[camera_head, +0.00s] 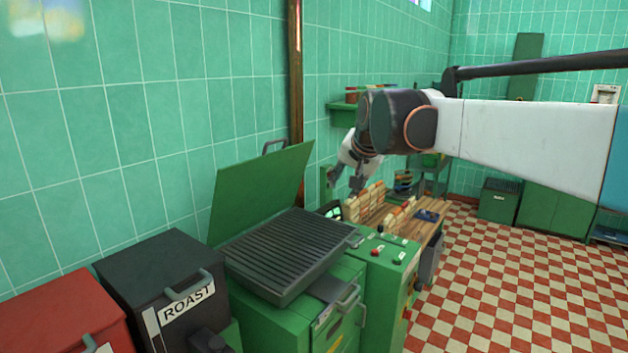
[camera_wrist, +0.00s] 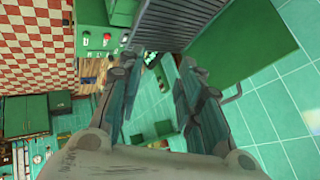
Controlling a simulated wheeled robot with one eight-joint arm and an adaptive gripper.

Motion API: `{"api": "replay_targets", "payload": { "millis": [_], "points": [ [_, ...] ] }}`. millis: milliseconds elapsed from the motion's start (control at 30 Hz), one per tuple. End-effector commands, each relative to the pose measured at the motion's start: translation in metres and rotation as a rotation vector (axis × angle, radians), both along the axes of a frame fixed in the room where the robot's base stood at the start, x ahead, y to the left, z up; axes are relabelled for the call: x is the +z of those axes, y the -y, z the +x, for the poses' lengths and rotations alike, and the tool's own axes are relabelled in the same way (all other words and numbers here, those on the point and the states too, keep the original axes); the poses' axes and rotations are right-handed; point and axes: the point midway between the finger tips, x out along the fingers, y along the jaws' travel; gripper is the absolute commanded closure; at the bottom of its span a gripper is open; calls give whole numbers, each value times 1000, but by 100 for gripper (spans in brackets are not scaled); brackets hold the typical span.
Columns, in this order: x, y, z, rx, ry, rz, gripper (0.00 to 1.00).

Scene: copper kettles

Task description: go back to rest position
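My gripper (camera_head: 345,181) is at the end of my arm, which reaches in from the right in the head view. It hangs in the air near the tiled wall, above and behind the control panel. In the wrist view my gripper (camera_wrist: 159,66) shows its two fingers spread apart, with nothing between them. No object is held in either view.
A green grill machine (camera_head: 290,255) with its lid raised stands below left of my gripper. A black ROAST box (camera_head: 165,280) and a red box (camera_head: 65,315) are beside it. A wooden table (camera_head: 377,217) with several blocks lies behind. The checkered floor (camera_head: 520,280) at right is clear.

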Motion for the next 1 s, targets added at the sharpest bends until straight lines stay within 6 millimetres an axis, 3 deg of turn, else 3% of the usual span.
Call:
{"api": "replay_targets", "payload": {
  "millis": [33,367,567,700,900,1000],
  "points": [
    [-22,10,-22,12,-1,-22,67],
    [-126,63,-156,119,-6,-180,67],
    [-209,88,-237,186,-15,-275,67],
    [-275,102,-291,234,-24,-337,67],
    [-352,115,-348,290,-36,-408,67],
    [-374,119,-363,307,-41,-428,67]
  ]
}}
